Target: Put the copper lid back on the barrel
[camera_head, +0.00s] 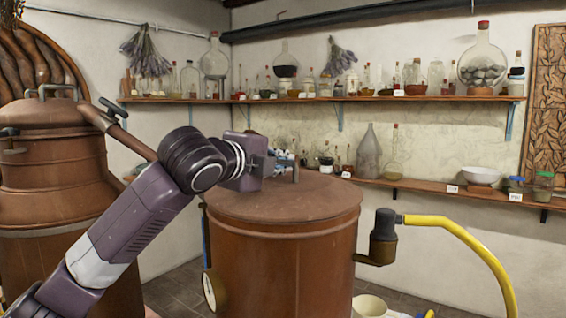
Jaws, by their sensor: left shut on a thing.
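The copper lid (300,203) is a round brown disc lying level across the top of the copper barrel (290,270) in the middle of the view. Its edge lines up with the barrel's rim, and no gap shows between them. My left arm comes in from the lower left, and my left gripper (287,170) is over the back part of the lid. It is shut on the lid's handle, which is mostly hidden behind the gripper. My right gripper is not in view.
A large copper still (55,190) stands at the left. A yellow hose (465,235) runs from a dark fitting (383,236) on the barrel's right side. Shelves (420,185) with glassware line the wall behind. A pale bucket (369,306) is on the floor at the lower right.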

